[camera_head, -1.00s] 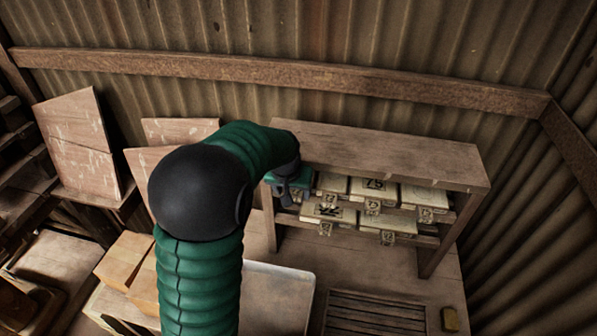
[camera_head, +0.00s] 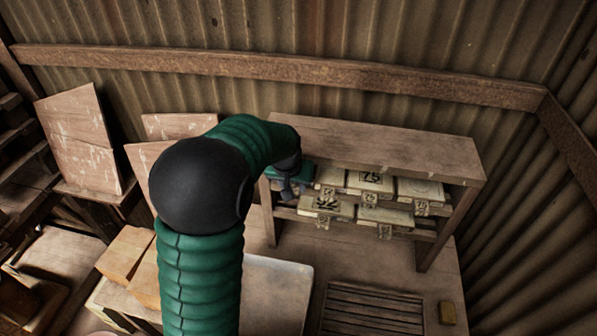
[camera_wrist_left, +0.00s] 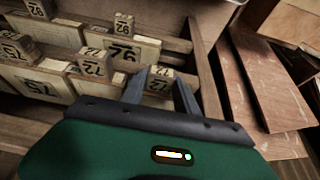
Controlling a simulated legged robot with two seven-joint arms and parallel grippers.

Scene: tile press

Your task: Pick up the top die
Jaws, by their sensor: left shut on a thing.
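My left gripper (camera_head: 286,194) reaches into the left end of a wooden shelf rack. In the left wrist view, its two dark fingers (camera_wrist_left: 160,88) are shut on the small numbered end block of a die (camera_wrist_left: 160,74). The die's body behind the fingers is mostly hidden by the gripper and its green cuff. In the head view the arm and gripper cover this die. Other pale dies with black numbers lie beside it, such as one marked 75 (camera_head: 371,181) on the upper level. My right gripper is not in view.
The rack's top board (camera_head: 390,147) lies close above the dies, and its side post (camera_wrist_left: 205,75) stands close beside the gripper. A lower level holds more dies (camera_head: 326,207).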

